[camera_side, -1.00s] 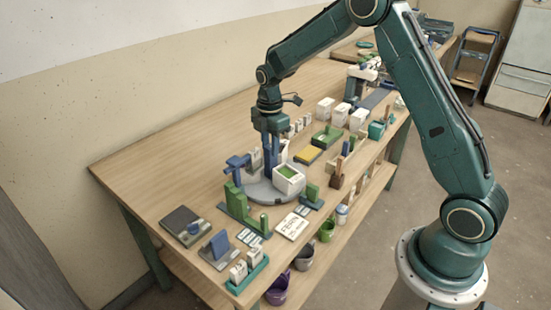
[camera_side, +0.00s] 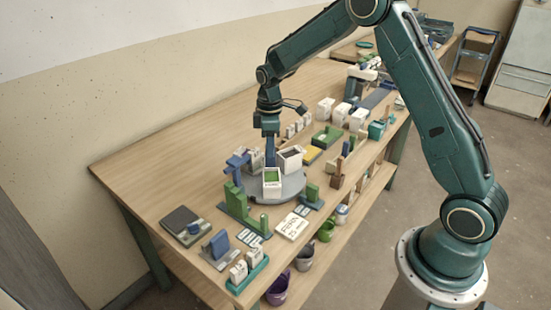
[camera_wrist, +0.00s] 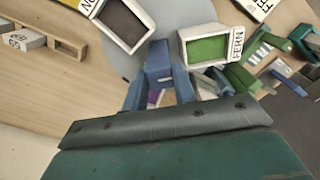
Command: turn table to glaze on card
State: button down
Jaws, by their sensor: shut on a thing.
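The round grey turntable (camera_side: 294,190) stands on the bench with white square buckets on it. The bucket with green glaze (camera_side: 272,182) is at its front; in the wrist view this bucket (camera_wrist: 207,49) carries a FERN label. A bucket with dark glaze (camera_side: 291,157) sits behind it to the right and shows in the wrist view (camera_wrist: 122,20). The white card (camera_side: 292,226), with writing that looks like FERN, lies in front of the turntable. My gripper (camera_side: 270,162) is shut on a blue handle (camera_wrist: 158,62) at the turntable. Something purple shows partly between the fingers.
A green upright bracket (camera_side: 235,203) and a blue fixture (camera_side: 237,162) stand close at the turntable's left. A small green block (camera_side: 312,192) stands at its right. White containers (camera_side: 326,109) stand farther back. The bench's back left is clear.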

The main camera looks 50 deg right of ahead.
jog(key=shift+r+m, duration=0.1)
jog(key=shift+m, duration=0.2)
jog(key=m, duration=0.3)
jog(key=shift+m, duration=2.3)
jog(key=c, duration=1.2)
grip_release()
